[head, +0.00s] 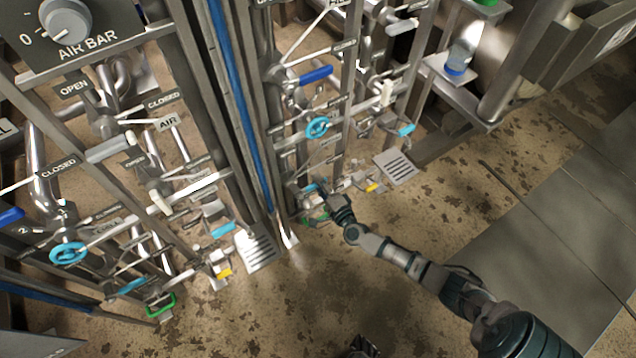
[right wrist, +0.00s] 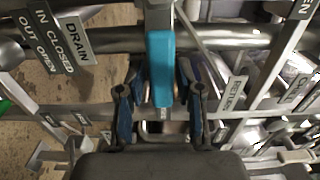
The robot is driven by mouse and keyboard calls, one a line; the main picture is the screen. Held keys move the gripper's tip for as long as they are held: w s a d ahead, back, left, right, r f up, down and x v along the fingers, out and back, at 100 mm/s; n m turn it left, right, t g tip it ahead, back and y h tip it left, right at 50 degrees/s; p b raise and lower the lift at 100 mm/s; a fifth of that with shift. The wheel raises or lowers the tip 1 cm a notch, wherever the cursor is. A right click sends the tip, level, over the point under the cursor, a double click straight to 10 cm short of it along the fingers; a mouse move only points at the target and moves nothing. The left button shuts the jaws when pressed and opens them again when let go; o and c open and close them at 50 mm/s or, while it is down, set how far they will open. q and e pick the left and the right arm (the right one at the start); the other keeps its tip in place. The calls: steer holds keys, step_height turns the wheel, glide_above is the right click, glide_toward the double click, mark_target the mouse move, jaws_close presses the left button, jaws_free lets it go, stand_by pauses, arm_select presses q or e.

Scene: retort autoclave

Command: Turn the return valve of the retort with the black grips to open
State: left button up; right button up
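In the right wrist view a light-blue lever grip (right wrist: 161,68) lies between the two fingers of my right gripper (right wrist: 160,82). The fingers stand apart with a narrow gap on each side, so the gripper looks open around the grip. A RETURN label (right wrist: 236,94) is to its right and a DRAIN label (right wrist: 76,36) to its left. In the head view my right gripper (head: 326,193) reaches low into the right-hand valve panel and hides much of that lever. A dark tip (head: 363,347) at the bottom edge looks like my left gripper; its fingers are unclear. I see no clearly black grips.
A green grip (head: 316,221) and a yellow one (head: 373,187) are close by. Pipes and posts crowd the panel. A similar panel stands left, past a blue strip (head: 233,80). The floor (head: 330,290) in front is clear.

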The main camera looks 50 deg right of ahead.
jaws_close()
